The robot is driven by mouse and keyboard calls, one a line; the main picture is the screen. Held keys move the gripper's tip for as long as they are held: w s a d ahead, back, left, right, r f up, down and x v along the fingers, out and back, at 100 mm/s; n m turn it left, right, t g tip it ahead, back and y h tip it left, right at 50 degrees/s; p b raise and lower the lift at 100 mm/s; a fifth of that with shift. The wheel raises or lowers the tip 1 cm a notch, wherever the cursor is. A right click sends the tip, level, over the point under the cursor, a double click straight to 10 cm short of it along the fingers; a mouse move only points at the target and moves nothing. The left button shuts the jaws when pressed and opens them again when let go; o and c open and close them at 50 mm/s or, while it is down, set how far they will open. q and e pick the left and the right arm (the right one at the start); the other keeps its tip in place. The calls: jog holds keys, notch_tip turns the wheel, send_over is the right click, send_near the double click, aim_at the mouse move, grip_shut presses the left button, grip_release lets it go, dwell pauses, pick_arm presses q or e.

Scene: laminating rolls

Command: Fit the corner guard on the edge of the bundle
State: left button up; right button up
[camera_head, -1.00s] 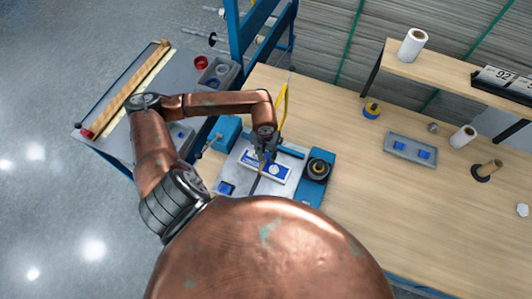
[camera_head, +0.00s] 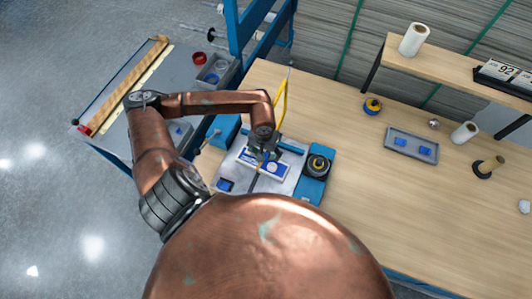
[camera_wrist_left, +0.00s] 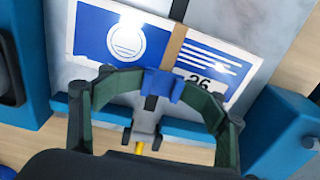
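The bundle is a flat pack with a blue-and-white printed top (camera_head: 276,168) and a brown strap across it. It lies on a pale plate between blue fixtures, and it fills the upper part of the left wrist view (camera_wrist_left: 205,50). My left gripper (camera_head: 264,157) is over the bundle's far edge. In the left wrist view its fingers (camera_wrist_left: 163,88) curve in and close on a small blue corner guard (camera_wrist_left: 162,84). The guard is at the bundle's edge, beside the strap; I cannot tell whether it is fully seated. My right gripper is not in view.
A black roll holder (camera_head: 318,166) stands right of the bundle. A loose blue piece (camera_head: 226,185) lies at its near left. A grey tray (camera_head: 393,151) with blue pieces is on the wooden table (camera_head: 350,215), whose middle is clear. A cart (camera_head: 187,78) stands at left.

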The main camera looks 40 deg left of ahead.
pick_arm(q)
jog(key=shift+w, duration=0.1)
jog(key=shift+r, duration=0.1)
jog(key=shift+r, duration=0.2)
notch_tip(320, 180, up, 12)
jog(key=shift+s+f, duration=0.2)
jog(key=shift+s, duration=0.05)
dwell(0.3)
